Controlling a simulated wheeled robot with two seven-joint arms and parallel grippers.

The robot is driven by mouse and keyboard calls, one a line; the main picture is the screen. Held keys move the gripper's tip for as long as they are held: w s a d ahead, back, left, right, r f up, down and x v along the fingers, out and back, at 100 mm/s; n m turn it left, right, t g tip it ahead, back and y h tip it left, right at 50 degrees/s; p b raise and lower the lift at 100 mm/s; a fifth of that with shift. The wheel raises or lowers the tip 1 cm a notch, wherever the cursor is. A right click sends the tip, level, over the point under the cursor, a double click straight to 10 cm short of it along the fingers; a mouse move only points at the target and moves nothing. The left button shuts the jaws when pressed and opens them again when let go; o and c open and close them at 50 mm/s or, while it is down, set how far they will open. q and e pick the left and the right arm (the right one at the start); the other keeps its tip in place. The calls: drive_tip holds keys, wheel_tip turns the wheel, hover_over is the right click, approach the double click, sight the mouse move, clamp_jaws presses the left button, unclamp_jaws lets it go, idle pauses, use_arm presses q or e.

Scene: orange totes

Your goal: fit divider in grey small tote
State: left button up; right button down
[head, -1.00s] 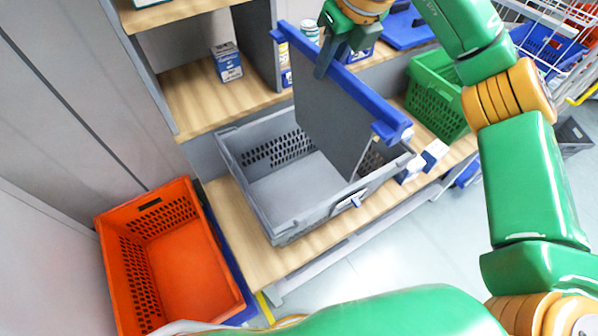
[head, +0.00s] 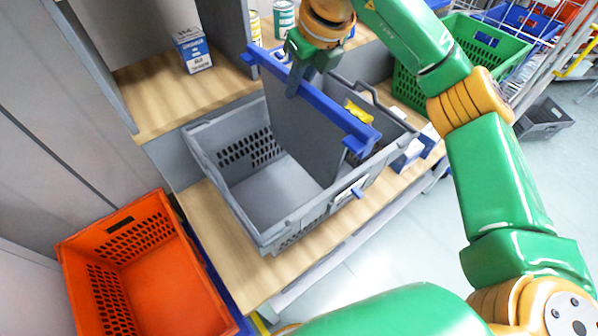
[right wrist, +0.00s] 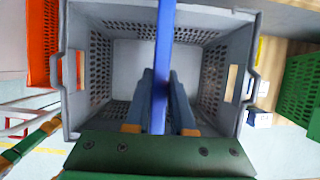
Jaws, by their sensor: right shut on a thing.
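The divider (head: 300,130) is a grey panel with a blue top bar. In the right wrist view the bar (right wrist: 163,60) runs between the fingers (right wrist: 160,100). The grey small tote (head: 230,205) stands on the wooden shelf. The divider hangs upright across the tote, its lower part inside and its blue bar above the rims. The tote's right part is partly hidden behind the divider. In the right wrist view the tote (right wrist: 75,70) lies beneath the gripper. My left gripper is not in view.
An orange tote (head: 150,270) stands at the lower left. A green basket (head: 480,50) is at the upper right. A blue and white box (head: 193,50) and cans (head: 283,18) stand on the back shelf. Small boxes (head: 410,155) sit right of the grey tote.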

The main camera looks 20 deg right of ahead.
sight(299, 129)
wheel_tip(299, 129, down, 8)
drive_tip(key=p, duration=0.1)
drive_tip(key=shift+s, duration=0.1)
drive_tip(key=shift+f+b, duration=0.55)
drive_tip(key=c, duration=0.8)
unclamp_jaws()
drive_tip(key=shift+o, duration=0.2)
drive_tip(key=shift+r, duration=0.1)
